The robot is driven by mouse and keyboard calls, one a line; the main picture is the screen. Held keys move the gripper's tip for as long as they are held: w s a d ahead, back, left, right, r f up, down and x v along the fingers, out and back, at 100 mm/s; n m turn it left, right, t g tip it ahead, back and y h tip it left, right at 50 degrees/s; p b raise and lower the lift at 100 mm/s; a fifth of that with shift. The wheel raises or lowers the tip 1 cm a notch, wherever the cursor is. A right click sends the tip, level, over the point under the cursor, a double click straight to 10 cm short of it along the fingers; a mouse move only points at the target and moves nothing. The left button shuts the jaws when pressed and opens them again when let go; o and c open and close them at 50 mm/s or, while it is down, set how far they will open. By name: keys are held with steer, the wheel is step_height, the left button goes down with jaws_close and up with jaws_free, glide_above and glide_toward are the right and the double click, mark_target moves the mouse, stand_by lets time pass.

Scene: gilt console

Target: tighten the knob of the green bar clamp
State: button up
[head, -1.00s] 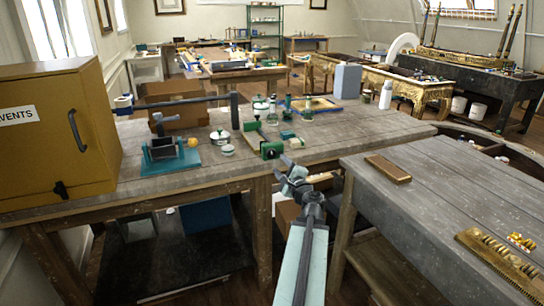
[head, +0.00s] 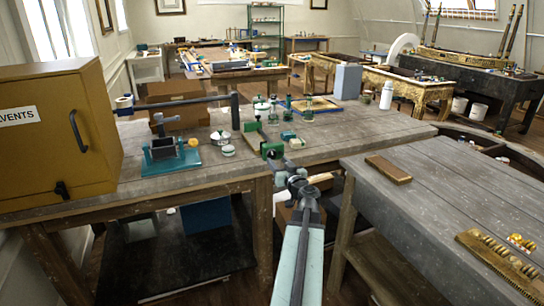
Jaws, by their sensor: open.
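The green bar clamp (head: 271,150) lies on the grey wooden workbench (head: 330,140), near its front edge. One green end is close to me and another green part is farther back, with a thin bar between them. Its knob is too small and too covered to tell apart clearly. My gripper (head: 280,167) is open, just in front of the clamp's near end at the bench edge. It overlaps the near end in the picture. I cannot tell whether it touches the clamp.
A yellow cabinet (head: 60,130) stands at the left of the bench. A blue-based vise (head: 165,155), jars and bottles stand around the clamp. A second grey table (head: 450,190) to the right carries a brown block (head: 388,169). The bench's front right is mostly clear.

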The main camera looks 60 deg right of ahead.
mark_target(273, 156)
steer(key=x, duration=0.6)
steer(key=shift+w+d, duration=0.15)
steer(key=shift+w, duration=0.1)
jaws_close()
steer(key=shift+m, duration=0.4)
steer(key=m, duration=0.5)
steer(key=shift+f+m, duration=0.1)
steer(key=shift+m, duration=0.2)
steer(key=m, duration=0.6)
steer(key=shift+s+m, duration=0.1)
steer(key=shift+m, duration=0.2)
